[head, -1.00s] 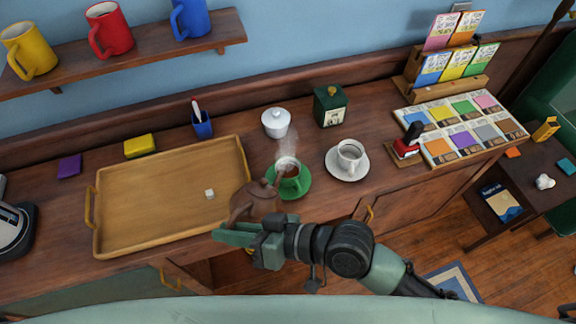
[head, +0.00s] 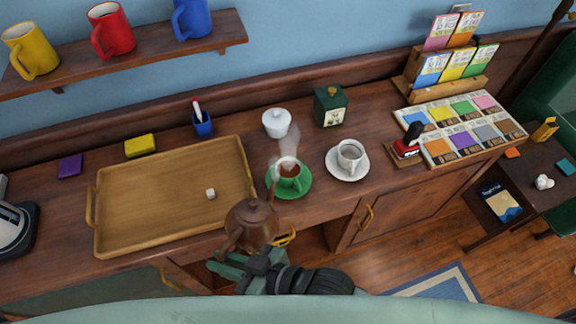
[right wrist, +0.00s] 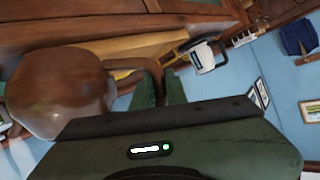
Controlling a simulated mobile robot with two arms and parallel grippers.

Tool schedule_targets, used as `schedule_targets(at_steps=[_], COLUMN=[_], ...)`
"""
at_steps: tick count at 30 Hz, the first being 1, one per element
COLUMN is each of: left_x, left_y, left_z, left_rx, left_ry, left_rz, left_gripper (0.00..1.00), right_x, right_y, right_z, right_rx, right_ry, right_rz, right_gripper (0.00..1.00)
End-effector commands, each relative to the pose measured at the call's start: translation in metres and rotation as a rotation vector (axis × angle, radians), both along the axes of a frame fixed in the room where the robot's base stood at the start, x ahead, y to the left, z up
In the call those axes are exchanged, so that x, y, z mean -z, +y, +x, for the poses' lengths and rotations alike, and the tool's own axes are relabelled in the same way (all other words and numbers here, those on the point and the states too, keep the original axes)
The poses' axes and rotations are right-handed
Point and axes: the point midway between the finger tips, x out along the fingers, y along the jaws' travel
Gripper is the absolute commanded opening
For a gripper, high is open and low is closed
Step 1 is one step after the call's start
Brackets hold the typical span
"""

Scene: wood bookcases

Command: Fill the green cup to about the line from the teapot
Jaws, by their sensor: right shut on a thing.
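The brown teapot (head: 254,222) is held roughly upright just off the counter's front edge, close to the green cup. My right gripper (head: 228,264) is shut on its handle. In the right wrist view the teapot's round body (right wrist: 60,92) fills the left side, and its handle (right wrist: 152,78) runs between the fingers (right wrist: 160,92). The green cup (head: 289,182) stands upright on a green saucer (head: 303,190). Brown liquid shows inside it and steam rises above it. I cannot make out the line. My left gripper is not in view.
A wooden tray (head: 102,210) with a small white cube (head: 210,193) lies left of the cup. A white cup (head: 350,158) on a saucer stands to the right.

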Motion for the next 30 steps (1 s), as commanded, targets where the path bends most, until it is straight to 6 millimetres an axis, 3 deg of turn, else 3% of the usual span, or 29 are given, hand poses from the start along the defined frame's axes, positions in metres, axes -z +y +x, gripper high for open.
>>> schedule_targets(at_steps=[18,23,30], left_x=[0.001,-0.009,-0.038], left_y=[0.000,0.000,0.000], left_z=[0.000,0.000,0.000], left_rx=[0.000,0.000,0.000], left_ry=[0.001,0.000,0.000], left_rz=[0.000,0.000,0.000], left_gripper=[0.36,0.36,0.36], right_x=[0.041,0.033,0.007], right_y=[0.012,0.013,0.013], right_z=[-0.024,-0.025,-0.025], right_rx=[-0.008,-0.008,-0.008], right_ry=[-0.259,-0.275,-0.275], right_rz=[-0.127,-0.133,-0.134], right_gripper=[0.00,0.00,0.00])
